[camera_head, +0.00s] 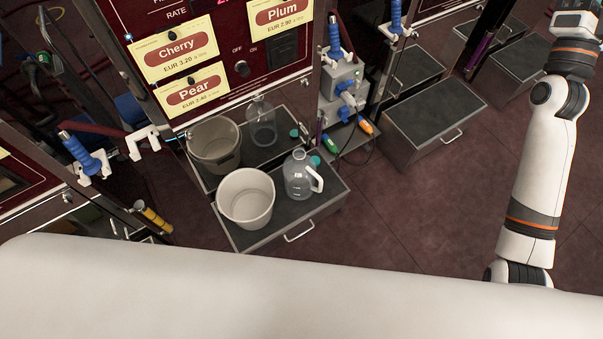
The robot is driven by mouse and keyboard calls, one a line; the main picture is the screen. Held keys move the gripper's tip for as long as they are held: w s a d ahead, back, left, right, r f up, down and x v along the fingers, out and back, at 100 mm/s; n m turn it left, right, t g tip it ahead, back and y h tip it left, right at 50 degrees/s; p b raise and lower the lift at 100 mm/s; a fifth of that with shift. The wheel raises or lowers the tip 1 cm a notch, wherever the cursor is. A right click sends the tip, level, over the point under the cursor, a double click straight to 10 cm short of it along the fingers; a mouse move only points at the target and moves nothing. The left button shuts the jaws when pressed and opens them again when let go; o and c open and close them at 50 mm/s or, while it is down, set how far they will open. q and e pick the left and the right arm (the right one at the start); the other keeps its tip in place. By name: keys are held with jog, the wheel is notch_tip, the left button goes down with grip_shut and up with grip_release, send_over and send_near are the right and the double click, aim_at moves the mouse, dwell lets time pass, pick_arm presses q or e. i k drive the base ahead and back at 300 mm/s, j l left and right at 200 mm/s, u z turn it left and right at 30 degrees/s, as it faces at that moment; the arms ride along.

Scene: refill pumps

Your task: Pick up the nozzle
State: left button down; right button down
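Several blue-handled nozzles hang upright in white holders on the pumps. One nozzle (84,152) is at the left, another (335,42) is right of the central panel, and a third (396,16) is farther right at the top. The frame does not show which one the task means. A white bracket (146,139) below the Pear label looks empty. My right arm rises along the right edge, and its end is cut off by the frame. Neither gripper is in view.
The dark red pump panel (218,42) carries Cherry, Pear and Plum labels. Below it, a cream bucket (246,199), a grey bucket (214,146), a clear jug (299,178) and another clear container (261,122) stand on a dark box (324,197). Brown floor (420,205) is clear at centre right.

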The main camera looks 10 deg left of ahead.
aim_at(334, 24)
jog(key=i+l+u, duration=0.15)
jog(key=u, duration=0.2)
jog(key=i+l+u, duration=0.2)
jog(key=i+u, duration=0.15)
jog(key=i+l+u, duration=0.2)
jog(key=u, duration=0.15)
